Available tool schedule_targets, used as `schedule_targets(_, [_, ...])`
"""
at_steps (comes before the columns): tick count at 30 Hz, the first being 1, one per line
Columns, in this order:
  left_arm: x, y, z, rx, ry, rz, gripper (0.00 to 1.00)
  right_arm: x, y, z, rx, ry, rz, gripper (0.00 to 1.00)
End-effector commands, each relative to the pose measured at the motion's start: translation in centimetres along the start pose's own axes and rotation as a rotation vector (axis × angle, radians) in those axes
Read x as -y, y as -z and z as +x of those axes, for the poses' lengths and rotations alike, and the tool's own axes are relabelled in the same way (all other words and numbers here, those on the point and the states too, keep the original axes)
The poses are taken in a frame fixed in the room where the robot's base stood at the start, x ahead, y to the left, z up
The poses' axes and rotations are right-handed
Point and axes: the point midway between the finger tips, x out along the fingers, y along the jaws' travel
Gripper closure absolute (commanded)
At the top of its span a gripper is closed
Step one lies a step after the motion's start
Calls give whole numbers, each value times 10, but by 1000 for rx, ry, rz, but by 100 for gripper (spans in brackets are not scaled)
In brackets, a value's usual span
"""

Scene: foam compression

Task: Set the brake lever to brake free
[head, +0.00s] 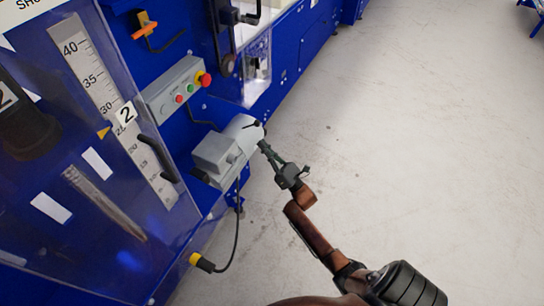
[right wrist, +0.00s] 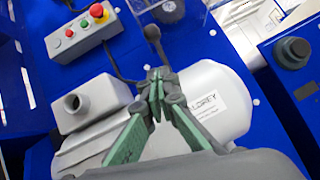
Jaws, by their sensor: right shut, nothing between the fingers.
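A grey motor (head: 225,150) sticks out from the blue machine in the head view; it fills the middle of the right wrist view (right wrist: 230,100), with a white name label. A thin dark lever with a round knob (right wrist: 152,33) rises behind my fingertips in the right wrist view. In the head view a small dark lever (head: 251,126) shows at the motor's end. I take this as the brake lever; its setting cannot be told. My right gripper (head: 263,146) is shut and empty, its green fingertips (right wrist: 157,80) close to the lever's lower part. Contact cannot be told. My left gripper is not in view.
A grey control box (head: 178,92) with red, green and emergency-stop buttons is above the motor. A clear guard with a scale (head: 95,80) stands at left. A black cable (head: 237,225) hangs below the motor.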

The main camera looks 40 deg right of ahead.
Motion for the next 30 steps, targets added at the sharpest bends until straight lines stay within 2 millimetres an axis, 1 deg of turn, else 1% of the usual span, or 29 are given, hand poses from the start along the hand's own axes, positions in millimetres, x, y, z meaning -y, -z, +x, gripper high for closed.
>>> schedule_targets(1, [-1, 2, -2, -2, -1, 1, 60, 0, 0, 10, 2, -2, 0, 100])
schedule_targets(2, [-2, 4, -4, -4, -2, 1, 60, 0, 0, 15, 2, -1, 1, 100])
schedule_targets(4, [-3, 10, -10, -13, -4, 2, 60, 0, -10, 22, 1, -1, -2, 100])
schedule_targets(6, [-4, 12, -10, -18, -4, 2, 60, 0, -17, 29, 1, -1, -1, 100])
schedule_targets(9, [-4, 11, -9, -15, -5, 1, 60, 0, -23, 36, 0, 0, 0, 100])
schedule_targets(13, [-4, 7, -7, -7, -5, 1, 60, 0, -27, 40, -1, 0, 0, 100])
schedule_targets(19, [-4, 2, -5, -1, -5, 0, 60, 0, -28, 40, -1, 2, 0, 100])
schedule_targets(29, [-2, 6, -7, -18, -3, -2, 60, -3, -27, 44, -11, 0, 1, 100])
schedule_targets(30, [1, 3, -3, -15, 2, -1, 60, -4, -27, 45, -16, -2, 2, 100])
